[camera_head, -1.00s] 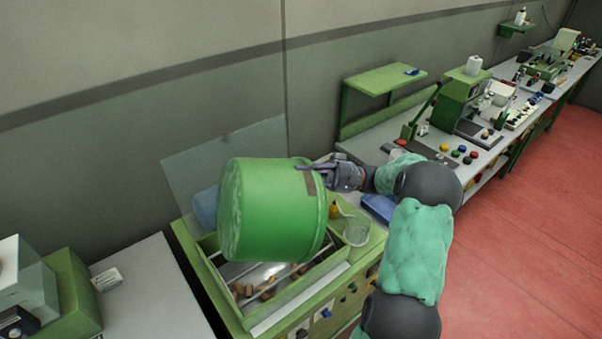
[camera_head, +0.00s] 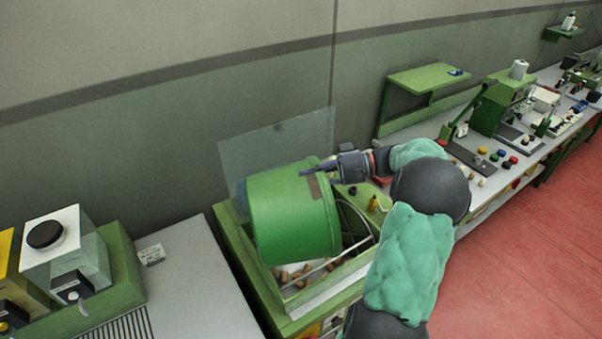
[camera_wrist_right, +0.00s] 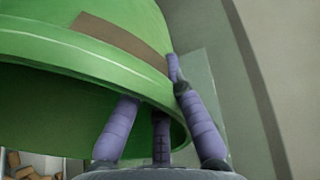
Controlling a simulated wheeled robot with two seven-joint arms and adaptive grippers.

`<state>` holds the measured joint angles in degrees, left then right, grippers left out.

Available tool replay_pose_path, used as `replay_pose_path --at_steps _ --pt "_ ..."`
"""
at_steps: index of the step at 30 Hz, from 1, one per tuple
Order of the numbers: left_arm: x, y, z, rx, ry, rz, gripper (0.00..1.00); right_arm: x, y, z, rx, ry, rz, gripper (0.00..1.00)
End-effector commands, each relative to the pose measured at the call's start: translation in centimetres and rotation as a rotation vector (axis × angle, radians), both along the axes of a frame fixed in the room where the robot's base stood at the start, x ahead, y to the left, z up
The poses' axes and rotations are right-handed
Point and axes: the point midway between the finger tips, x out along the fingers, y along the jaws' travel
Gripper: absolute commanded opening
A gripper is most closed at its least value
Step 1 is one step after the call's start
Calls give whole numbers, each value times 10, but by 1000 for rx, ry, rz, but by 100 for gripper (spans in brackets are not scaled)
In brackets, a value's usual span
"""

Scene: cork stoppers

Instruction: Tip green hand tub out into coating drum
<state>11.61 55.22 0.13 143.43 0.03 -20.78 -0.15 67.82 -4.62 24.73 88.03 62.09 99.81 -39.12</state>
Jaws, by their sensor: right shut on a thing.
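The green hand tub (camera_head: 290,218) is tipped on its side in the head view, its mouth turned to the right and slightly down. My right gripper (camera_head: 318,169) is shut on the tub's rim at the upper right. In the right wrist view the tub (camera_wrist_right: 60,50) fills the upper left, with the purple fingers (camera_wrist_right: 165,125) at its rim. The coating drum (camera_head: 362,226), inside the green-framed machine, shows partly below and right of the tub. Several corks (camera_head: 295,277) lie in the machine below the tub. The tub's inside is hidden in the head view. My left gripper is not in view.
A clear raised panel (camera_head: 275,150) stands behind the tub. A grey table (camera_head: 195,285) is at the left, with a green machine (camera_head: 120,265) on it. A long workbench (camera_head: 480,165) with tools runs off at the right beside the red floor.

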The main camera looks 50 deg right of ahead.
Motion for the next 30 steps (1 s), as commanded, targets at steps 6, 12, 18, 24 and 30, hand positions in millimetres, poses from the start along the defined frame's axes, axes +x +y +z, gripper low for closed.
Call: replay_pose_path --at_steps 6,12,18,24,30 --pt "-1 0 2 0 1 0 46 11 16 2 -62 41 4 0" --pt "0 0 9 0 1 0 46 26 36 2 -141 101 5 0" --pt "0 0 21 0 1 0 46 40 55 2 -221 160 6 0" --pt "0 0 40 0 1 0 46 53 73 4 -300 222 6 0" --pt "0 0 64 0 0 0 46 65 88 7 -384 283 5 0"
